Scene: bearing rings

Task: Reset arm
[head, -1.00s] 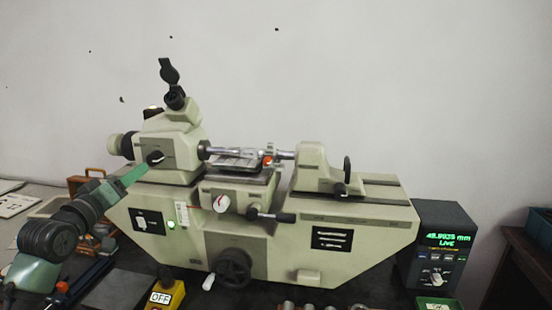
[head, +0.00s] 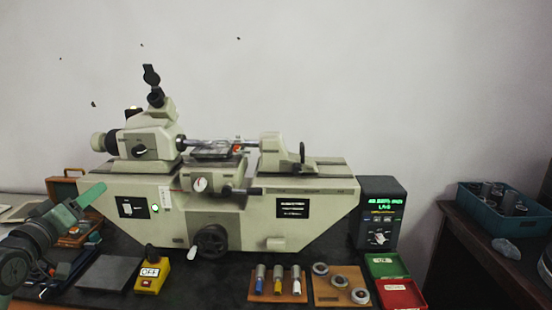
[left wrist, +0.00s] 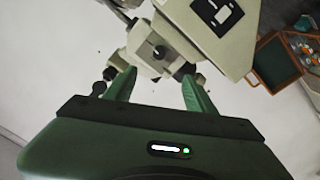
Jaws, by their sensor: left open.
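My left gripper (head: 82,200) is at the left of the head view, in front of the left end of the beige measuring machine (head: 300,232). In the left wrist view its two green fingers (left wrist: 158,88) are spread apart with nothing between them. The machine also shows beyond the fingers in the left wrist view (left wrist: 185,45). My left gripper appears clear of the machine, though the exact gap is hard to judge. My right gripper is in neither view.
Bearing rings (head: 339,281) sit on a wooden board. Red (head: 401,295) and green (head: 382,264) bins stand near the readout box (head: 380,213). A blue crate (head: 490,213) is on the right table.

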